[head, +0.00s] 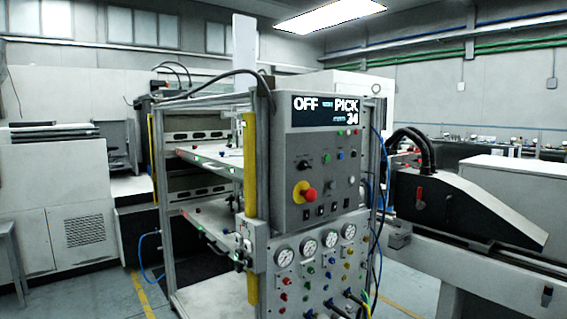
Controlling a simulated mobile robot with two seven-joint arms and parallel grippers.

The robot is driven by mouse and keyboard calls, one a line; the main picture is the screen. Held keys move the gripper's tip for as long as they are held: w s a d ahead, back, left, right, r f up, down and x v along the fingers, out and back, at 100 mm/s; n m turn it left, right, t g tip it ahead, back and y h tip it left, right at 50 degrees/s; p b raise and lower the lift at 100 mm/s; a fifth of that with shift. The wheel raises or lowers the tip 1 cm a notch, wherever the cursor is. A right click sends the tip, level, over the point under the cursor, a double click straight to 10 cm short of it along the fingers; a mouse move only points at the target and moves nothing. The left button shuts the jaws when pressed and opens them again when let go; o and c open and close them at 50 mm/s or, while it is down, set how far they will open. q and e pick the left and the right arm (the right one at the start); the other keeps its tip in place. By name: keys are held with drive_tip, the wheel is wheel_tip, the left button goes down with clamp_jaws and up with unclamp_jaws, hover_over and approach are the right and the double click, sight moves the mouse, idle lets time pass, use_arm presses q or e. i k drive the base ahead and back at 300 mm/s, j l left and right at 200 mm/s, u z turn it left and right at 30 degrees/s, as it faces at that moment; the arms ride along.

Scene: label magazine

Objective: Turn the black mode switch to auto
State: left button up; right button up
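A grey control panel (330,180) stands on the front of the metal frame in the middle of the head view. A small black knob (303,165), which looks like the mode switch, sits at its upper left, above the red emergency button (308,195) on its yellow plate. Its pointer direction and labels are too small to read. The display (326,110) above reads OFF and PICK, with a number that looks like 34. Neither of my grippers is in view.
Several small black switches (320,209) line the panel's lower edge. Pressure gauges (308,246), coloured knobs and hoses sit below. A yellow post (250,166) stands left of the panel. A black machine arm (460,205) juts out at right. Open floor (415,280) shows at lower right.

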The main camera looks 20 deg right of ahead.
sight(304, 165)
drive_tip(key=i+l+u, duration=0.3)
drive_tip(key=i+l, duration=0.5)
drive_tip(key=l, duration=0.2)
drive_tip(key=i+l+u, duration=0.15)
drive_tip(key=l, duration=0.2)
drive_tip(key=l+u, duration=0.2)
drive_tip(key=l, duration=0.95)
drive_tip(key=k+l+u, duration=0.2)
drive_tip(key=l, duration=0.95)
drive_tip(key=i+l, duration=0.05)
drive_tip(key=i, duration=0.05)
